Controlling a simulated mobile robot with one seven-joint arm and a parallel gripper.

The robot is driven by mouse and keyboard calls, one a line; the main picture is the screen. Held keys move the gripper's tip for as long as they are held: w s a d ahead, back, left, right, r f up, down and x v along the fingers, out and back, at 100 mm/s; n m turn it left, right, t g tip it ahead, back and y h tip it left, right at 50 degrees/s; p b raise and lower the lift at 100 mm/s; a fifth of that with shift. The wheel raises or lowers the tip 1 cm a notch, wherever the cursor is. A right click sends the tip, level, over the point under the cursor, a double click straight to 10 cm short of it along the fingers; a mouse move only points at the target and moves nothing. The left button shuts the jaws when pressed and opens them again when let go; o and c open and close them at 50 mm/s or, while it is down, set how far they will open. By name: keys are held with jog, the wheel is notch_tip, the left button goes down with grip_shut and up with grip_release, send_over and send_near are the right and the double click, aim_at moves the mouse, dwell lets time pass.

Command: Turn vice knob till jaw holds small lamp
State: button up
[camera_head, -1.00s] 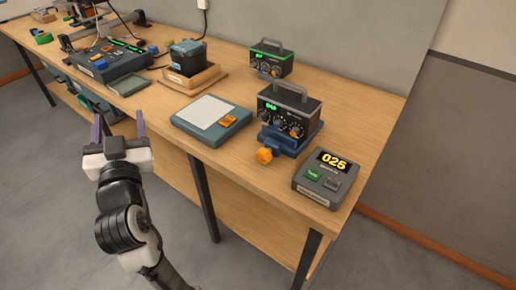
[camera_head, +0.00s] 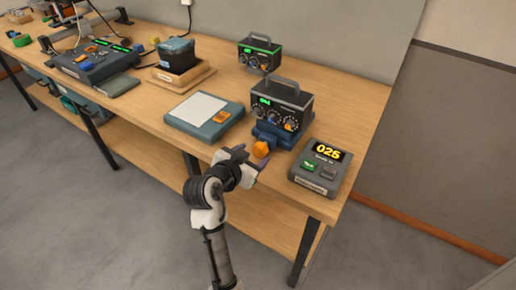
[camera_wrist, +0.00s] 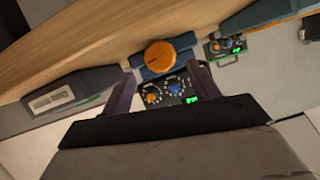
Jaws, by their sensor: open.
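The blue vice (camera_head: 283,139) sits near the front right of the bench, with its orange knob (camera_head: 260,149) facing the front edge. A black box with a carry handle, dials and a green readout (camera_head: 281,108) stands on the vice. I cannot make out a separate small lamp or a gap at the jaw. My gripper (camera_head: 249,160) is open and empty just in front of the knob. In the wrist view, the knob (camera_wrist: 158,55) shows beyond and between the fingertips (camera_wrist: 161,74), with no clear contact.
A grey box reading 025 (camera_head: 320,168) stands right of the vice, near the bench's front corner. A flat grey-blue pad (camera_head: 197,115) lies to the left. A similar black box (camera_head: 260,54) stands behind. Bare wood lies between the pad and the vice.

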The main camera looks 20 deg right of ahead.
aim_at(258, 151)
jog(key=shift+p+x, duration=0.35)
jog(key=shift+x, duration=1.95)
